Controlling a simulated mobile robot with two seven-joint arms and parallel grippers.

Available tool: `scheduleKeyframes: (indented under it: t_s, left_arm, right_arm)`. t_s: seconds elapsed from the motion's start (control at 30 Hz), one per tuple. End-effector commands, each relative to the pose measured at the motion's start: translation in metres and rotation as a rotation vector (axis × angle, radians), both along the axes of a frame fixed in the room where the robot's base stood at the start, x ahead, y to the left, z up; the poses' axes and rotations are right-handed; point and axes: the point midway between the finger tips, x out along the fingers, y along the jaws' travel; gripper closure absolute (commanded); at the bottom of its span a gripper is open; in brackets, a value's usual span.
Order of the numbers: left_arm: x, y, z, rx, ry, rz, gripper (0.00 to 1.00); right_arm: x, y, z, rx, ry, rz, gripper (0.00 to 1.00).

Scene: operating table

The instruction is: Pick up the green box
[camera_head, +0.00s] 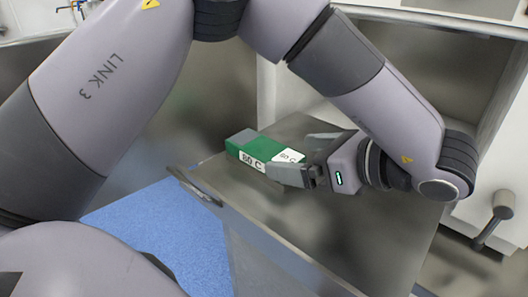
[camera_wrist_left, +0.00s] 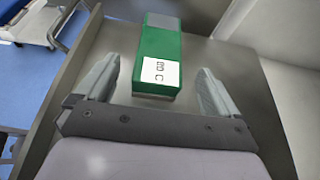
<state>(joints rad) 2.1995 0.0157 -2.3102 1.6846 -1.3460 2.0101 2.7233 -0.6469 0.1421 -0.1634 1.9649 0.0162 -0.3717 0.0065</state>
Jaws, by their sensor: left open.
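The green box (camera_head: 262,149) has white labels with black lettering and a grey end. It lies on a grey metal surface (camera_head: 230,180). In the left wrist view the green box (camera_wrist_left: 159,55) lies lengthwise ahead, its near end with the label just between the fingertips. My left gripper (camera_head: 300,155) is at the box's right end in the head view. In the wrist view the left gripper (camera_wrist_left: 158,78) is open, with a finger on each side of the box and a gap on both sides. My right gripper is not in view.
The metal surface has a raised front edge with a handle (camera_head: 200,190). Cabinet walls (camera_head: 268,90) stand behind and a pale wall (camera_wrist_left: 285,85) rises on the right. Blue floor (camera_head: 165,230) shows at lower left. A wheeled stand (camera_wrist_left: 45,22) is at upper left.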

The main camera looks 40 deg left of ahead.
Motion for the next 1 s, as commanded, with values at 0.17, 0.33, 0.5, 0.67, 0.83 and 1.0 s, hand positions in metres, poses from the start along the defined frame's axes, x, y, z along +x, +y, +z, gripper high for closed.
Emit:
scheduleKeyframes:
  t_s: [0.17,0.33,0.5,0.67,0.83,1.0]
  left_arm:
    - [0.001,0.015,-0.004,-0.001,0.002,0.001,0.04]
    - [0.002,0.036,-0.01,-0.002,0.004,0.003,0.04]
    - [0.004,0.053,-0.018,-0.001,0.002,0.0,0.04]
    - [0.004,0.057,-0.021,0.0,0.001,-0.001,0.04]
    - [0.004,0.056,-0.021,0.0,0.001,-0.001,0.07]
    - [0.004,0.056,-0.02,0.0,0.0,0.0,0.63]
  right_arm:
    - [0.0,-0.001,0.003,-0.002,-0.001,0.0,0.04]
    - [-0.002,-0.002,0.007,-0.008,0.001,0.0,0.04]
    - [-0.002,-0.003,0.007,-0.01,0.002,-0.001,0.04]
    - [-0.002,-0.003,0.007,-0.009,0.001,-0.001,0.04]
    - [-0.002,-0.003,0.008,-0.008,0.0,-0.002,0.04]
    - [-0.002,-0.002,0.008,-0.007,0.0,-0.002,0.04]
